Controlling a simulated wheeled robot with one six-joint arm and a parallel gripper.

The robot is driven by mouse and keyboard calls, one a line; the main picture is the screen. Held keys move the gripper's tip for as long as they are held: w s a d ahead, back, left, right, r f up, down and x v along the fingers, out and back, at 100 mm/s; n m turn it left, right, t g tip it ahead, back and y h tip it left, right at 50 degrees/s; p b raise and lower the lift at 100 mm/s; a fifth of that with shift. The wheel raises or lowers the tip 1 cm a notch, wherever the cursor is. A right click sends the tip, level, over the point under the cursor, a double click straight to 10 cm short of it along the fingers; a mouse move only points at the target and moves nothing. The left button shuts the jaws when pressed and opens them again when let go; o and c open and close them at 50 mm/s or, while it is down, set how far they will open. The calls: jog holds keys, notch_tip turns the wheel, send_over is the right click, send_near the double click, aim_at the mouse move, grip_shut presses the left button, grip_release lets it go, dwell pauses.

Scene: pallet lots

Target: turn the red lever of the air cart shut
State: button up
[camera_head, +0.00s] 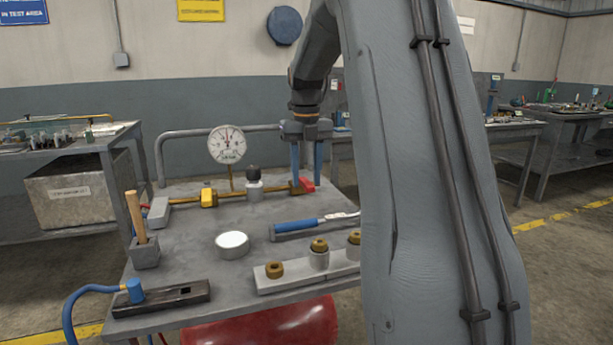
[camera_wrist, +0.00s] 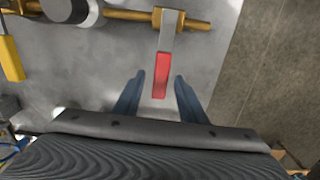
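The red lever (camera_wrist: 161,76) sits on a brass pipe (camera_wrist: 130,14) of the air cart (camera_head: 190,262). In the wrist view its grey arm runs from the pipe and its red grip points toward my gripper. My gripper (camera_wrist: 160,88) is open, with one blue finger on each side of the red grip's end and a gap on both sides. Whether the fingers are at the grip's height is hard to tell.
On the cart stand a pressure gauge (camera_head: 227,145), a yellow-handled valve (camera_head: 208,198), a black-topped regulator (camera_head: 254,184), a blue-handled tool (camera_head: 298,225), a white round tin (camera_head: 232,244) and a block with brass fittings (camera_head: 300,272). A bench (camera_head: 90,145) stands to the left.

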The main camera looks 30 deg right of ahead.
aim_at(307, 182)
notch_tip(307, 182, up, 8)
jog(key=shift+f+p, duration=0.25)
jog(key=shift+p, duration=0.15)
jog(key=shift+s, duration=0.1)
